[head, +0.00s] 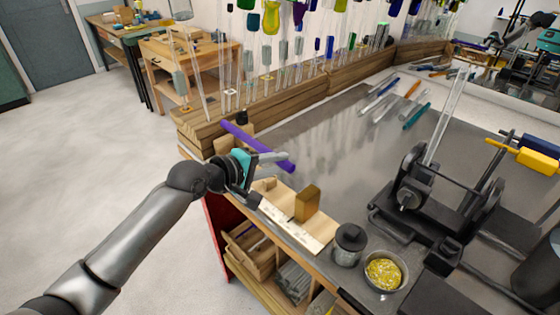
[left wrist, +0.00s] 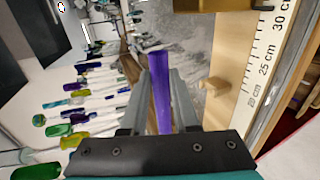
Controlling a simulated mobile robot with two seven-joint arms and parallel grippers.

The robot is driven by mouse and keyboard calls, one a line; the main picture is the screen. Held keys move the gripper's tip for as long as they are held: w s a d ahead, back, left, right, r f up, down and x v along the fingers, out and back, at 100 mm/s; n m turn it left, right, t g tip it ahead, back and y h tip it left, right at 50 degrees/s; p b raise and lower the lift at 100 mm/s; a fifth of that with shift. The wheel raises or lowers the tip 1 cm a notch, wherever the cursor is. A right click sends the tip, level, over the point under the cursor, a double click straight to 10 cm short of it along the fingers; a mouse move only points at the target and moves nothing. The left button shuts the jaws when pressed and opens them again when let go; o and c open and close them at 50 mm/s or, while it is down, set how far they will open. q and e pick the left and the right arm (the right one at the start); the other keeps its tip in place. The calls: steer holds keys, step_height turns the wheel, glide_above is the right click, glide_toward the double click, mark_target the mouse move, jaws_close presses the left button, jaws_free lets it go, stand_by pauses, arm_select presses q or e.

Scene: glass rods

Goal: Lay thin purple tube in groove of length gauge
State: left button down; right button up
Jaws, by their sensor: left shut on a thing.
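The thin purple tube (head: 240,136) is held in my left gripper (head: 266,159), above the near left corner of the bench. It lies slanted in the head view, from upper left to lower right. In the left wrist view the tube (left wrist: 160,90) runs between the two grey fingers (left wrist: 158,100). The length gauge (head: 312,232) is a pale wooden board with a printed scale, lying along the bench's front edge. The gauge (left wrist: 262,75) also shows at the right of the left wrist view. The tube is apart from it. The groove itself is hard to make out. My right gripper is out of view.
A brown wooden block (head: 307,203) stands on the gauge. A dark jar (head: 350,243) and a bowl of yellow bits (head: 383,273) stand right of it. A black machine (head: 430,195) is further right. Upright glass rods line the wooden rack (head: 290,102) behind.

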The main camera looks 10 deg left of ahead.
arm_select(q)
step_height(320, 180, down, 5)
steer(key=b, duration=0.5)
steer(key=shift+f+b, duration=0.1)
steer(key=shift+b, duration=0.2)
steer(key=shift+f, duration=0.6)
steer(key=shift+r+p, duration=0.65)
steer(key=shift+p, duration=0.35)
steer(key=shift+f, duration=1.05)
steer(key=c, duration=0.6)
jaws_free()
steer(key=shift+s, duration=0.1)
